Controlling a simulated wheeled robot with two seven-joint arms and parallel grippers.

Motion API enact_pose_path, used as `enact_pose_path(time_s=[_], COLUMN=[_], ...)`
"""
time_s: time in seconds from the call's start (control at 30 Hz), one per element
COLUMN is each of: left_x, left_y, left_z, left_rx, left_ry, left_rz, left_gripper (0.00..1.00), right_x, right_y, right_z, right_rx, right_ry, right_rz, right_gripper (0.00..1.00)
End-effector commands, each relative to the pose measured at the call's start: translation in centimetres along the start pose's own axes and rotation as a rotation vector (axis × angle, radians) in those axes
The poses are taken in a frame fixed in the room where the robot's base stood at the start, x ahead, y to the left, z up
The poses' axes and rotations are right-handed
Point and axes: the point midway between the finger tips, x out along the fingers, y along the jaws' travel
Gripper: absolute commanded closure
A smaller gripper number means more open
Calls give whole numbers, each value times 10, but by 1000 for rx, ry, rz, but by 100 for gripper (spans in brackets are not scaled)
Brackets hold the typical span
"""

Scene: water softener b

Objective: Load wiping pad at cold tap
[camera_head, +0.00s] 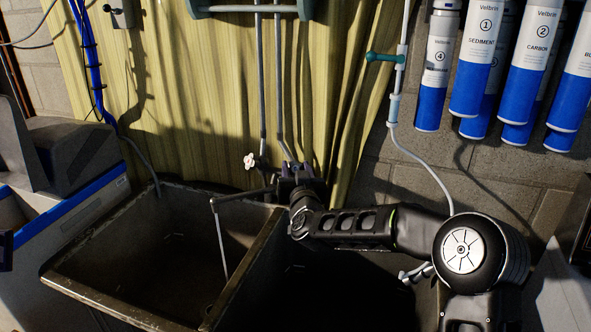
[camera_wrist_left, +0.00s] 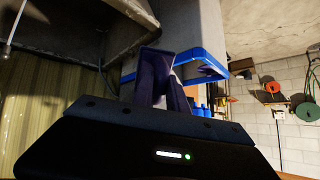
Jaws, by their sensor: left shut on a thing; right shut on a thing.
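My right gripper (camera_head: 302,176) is at the tap behind the sinks, its dark purple fingers shut around a part at the tap's right side. That part is mostly hidden by the fingers, and I cannot make out its shape. The dark tap spout (camera_head: 238,194) reaches left over the left basin, and a thin pale line like running water (camera_head: 221,240) drops from its end. A white tap handle (camera_head: 249,160) stands left of the gripper. My left gripper (camera_wrist_left: 160,75) shows in the left wrist view, shut on a small pale thing (camera_wrist_left: 176,74), perhaps the wiping pad, mostly hidden between its fingers.
A double stone sink has a left basin (camera_head: 150,240) and a shadowed right basin. A divider (camera_head: 243,265) runs between them. Blue and white filter cylinders (camera_head: 478,62) hang at upper right. A grey and blue unit (camera_head: 60,200) stands at left. Pipes rise behind the tap against a yellow curtain (camera_head: 200,90).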

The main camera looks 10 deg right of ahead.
Motion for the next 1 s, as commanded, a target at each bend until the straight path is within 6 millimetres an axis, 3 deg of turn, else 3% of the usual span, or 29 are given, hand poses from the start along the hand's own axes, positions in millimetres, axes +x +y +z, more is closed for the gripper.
enact_pose_path(time_s=[0.17,0.43,0.6,0.63,0.87,1.0], left_x=[4,11,10,10,10,10], left_y=[1,2,2,2,2,2], left_z=[5,12,11,11,11,11], left_rx=[0,0,0,0,0,0], left_ry=[0,1,1,1,1,1], left_rz=[0,0,0,0,0,0], left_gripper=[100,100,100,100,100,100], right_x=[0,0,0,0,0,0], right_y=[-1,0,1,1,1,1], right_z=[2,0,0,0,0,0], right_rx=[39,259,261,261,260,259], right_ry=[1,2,0,0,0,0], right_rz=[19,134,137,137,136,135], right_gripper=[100,100,100,57,39,38])
